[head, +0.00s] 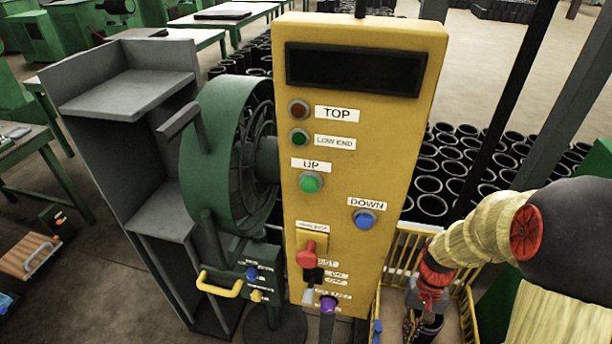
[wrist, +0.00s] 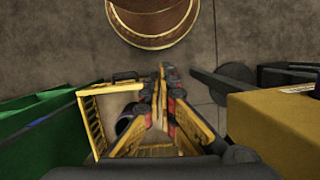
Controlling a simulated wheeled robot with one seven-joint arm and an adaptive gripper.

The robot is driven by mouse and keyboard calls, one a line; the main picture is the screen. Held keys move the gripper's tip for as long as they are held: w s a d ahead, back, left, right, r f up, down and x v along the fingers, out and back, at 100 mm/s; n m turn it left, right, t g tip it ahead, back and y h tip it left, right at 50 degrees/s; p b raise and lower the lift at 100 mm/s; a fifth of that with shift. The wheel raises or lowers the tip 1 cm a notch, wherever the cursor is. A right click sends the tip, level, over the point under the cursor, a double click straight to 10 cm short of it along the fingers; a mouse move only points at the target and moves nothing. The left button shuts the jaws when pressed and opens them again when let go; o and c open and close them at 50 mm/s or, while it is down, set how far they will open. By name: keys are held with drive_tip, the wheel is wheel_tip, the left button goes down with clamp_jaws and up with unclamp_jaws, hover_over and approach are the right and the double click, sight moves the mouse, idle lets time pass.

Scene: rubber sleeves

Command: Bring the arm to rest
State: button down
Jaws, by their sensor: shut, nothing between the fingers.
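My arm (head: 478,235), in a pale yellow cover with red and black joints, reaches in from the right in the head view. My gripper (wrist: 161,72) is in the middle of the wrist view, its yellow, red and black fingers together and empty. In the head view it hangs low to the right of the yellow control panel (head: 362,130), and its fingertips are hard to make out. A yellow crate (wrist: 83,112) lies below and left of the gripper in the wrist view. A dark sleeve (wrist: 128,119) shows inside it, partly hidden by the gripper.
The control panel stands close to my arm, with a green wheel-like machine (head: 217,150) and a grey shelf (head: 120,95) to its left. Many black sleeves (head: 430,185) stand behind it. A brown round object (wrist: 152,30) lies on open floor ahead of the gripper.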

drive_tip(key=s+a+r+n+t, duration=0.1)
drive_tip(key=a+r+t, duration=0.1)
drive_tip(key=r, duration=0.7)
drive_tip(key=s+a+r+n+t, duration=0.1)
drive_tip(key=s+a+r+t, duration=0.1)
drive_tip(key=r, duration=0.8)
drive_tip(key=s+a+r+n+t+h, duration=0.1)
drive_tip(key=a+r+t, duration=0.3)
drive_tip(key=r, duration=0.6)
drive_tip(key=shift+s+a+n, duration=0.25)
drive_tip(key=shift+a+n, duration=0.35)
drive_tip(key=shift+a, duration=0.25)
